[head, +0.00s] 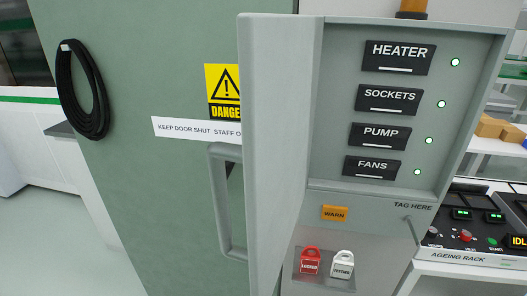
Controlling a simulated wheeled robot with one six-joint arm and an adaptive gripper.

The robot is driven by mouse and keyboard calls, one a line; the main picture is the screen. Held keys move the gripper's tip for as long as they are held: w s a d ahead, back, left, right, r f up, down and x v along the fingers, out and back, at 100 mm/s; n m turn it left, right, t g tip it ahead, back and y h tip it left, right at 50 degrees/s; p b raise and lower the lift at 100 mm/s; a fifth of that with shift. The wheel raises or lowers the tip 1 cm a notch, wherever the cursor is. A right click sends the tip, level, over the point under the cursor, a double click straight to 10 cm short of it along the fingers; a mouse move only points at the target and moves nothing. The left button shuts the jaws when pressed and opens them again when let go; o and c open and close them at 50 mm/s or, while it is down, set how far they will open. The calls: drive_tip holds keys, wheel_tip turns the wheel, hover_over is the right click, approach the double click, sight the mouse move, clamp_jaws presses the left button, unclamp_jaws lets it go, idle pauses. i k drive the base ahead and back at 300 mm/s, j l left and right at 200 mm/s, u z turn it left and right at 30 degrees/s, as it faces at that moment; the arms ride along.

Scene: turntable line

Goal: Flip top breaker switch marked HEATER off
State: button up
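In the head view, the black switch marked HEATER (398,57) is the top one in a grey breaker panel (345,95). A small light (455,62) to its right glows pale green. A white bar shows along the switch's lower part; I cannot tell its on or off position from its shape alone. My gripper is not in view.
The panel's grey door (275,140) stands open at its left. A green cabinet with a handle (222,205) is behind. Red and white padlocks (310,261) sit on a tray below. The ageing rack (465,240) stands at right. Floor at far left is clear.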

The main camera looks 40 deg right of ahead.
sight(381, 57)
drive_tip(key=i+j+z, duration=0.6)
drive_tip(key=z, duration=0.15)
drive_tip(key=k+l+u, duration=0.1)
drive_tip(key=u, duration=0.3)
drive_tip(key=k+u, duration=0.1)
drive_tip(key=u, duration=0.25)
drive_tip(key=k+l+u, duration=0.1)
drive_tip(key=u, duration=0.3)
drive_tip(key=k+l+z, duration=0.25)
drive_tip(key=k, duration=0.2)
drive_tip(key=k+l+z, duration=0.1)
drive_tip(key=z, duration=0.35)
drive_tip(key=k+l+z, duration=0.15)
drive_tip(key=z, duration=0.3)
